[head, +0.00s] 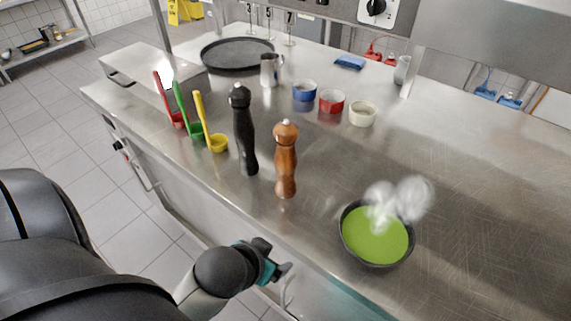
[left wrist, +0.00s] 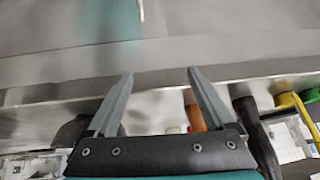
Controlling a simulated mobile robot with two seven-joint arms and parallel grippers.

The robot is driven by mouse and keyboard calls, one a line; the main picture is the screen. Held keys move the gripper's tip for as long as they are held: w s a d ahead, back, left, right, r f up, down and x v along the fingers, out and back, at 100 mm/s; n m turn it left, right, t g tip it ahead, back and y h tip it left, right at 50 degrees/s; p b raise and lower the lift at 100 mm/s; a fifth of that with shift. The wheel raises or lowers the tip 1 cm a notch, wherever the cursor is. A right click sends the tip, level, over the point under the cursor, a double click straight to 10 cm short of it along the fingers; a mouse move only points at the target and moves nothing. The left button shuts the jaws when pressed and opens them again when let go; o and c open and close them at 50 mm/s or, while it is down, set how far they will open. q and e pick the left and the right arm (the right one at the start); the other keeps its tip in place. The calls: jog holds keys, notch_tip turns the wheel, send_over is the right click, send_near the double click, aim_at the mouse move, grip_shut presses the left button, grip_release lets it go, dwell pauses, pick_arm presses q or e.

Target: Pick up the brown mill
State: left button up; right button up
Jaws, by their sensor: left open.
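The brown mill (head: 286,165) stands upright on the steel counter (head: 310,225), near its front edge. A black mill (head: 244,135) stands upright just left of it. My left gripper (head: 284,271) is in front of the counter edge, below and apart from the brown mill. In the left wrist view my left gripper (left wrist: 160,73) is open with nothing between its fingers. There, a piece of the brown mill (left wrist: 196,118) shows beside the right finger, mostly hidden, with the black mill (left wrist: 257,138) to its right. My right gripper is not in view.
A dark bowl of green soup (head: 377,238), steaming, stands right of the brown mill. Red, green and yellow ladles (head: 199,115) stand left of the black mill. Small blue, red and cream bowls (head: 332,101) are behind. The counter at the right is clear.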

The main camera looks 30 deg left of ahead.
aim_at(280, 181)
pick_arm(q)
jog(key=w+a+r+t, duration=0.2)
jog(key=w+a+r+n+t, duration=0.1)
jog(key=w+a+r+t, duration=0.1)
jog(key=r, duration=0.1)
jog(key=w+a+r+t, duration=0.2)
jog(key=shift+a+r+t+y, duration=0.3)
jog(key=shift+r+t+y, duration=0.1)
jog(key=b+x, duration=0.1)
jog(key=x, duration=0.8)
jog(key=shift+w, duration=0.35)
jog(key=shift+d+b+x, duration=0.15)
jog(key=shift+b+x, duration=0.1)
jog(key=shift+x, duration=1.1)
jog(key=shift+d+b+x, duration=0.1)
jog(key=shift+b+x, duration=0.1)
jog(key=shift+x, duration=1.15)
jog(key=shift+c, duration=0.4)
grip_shut()
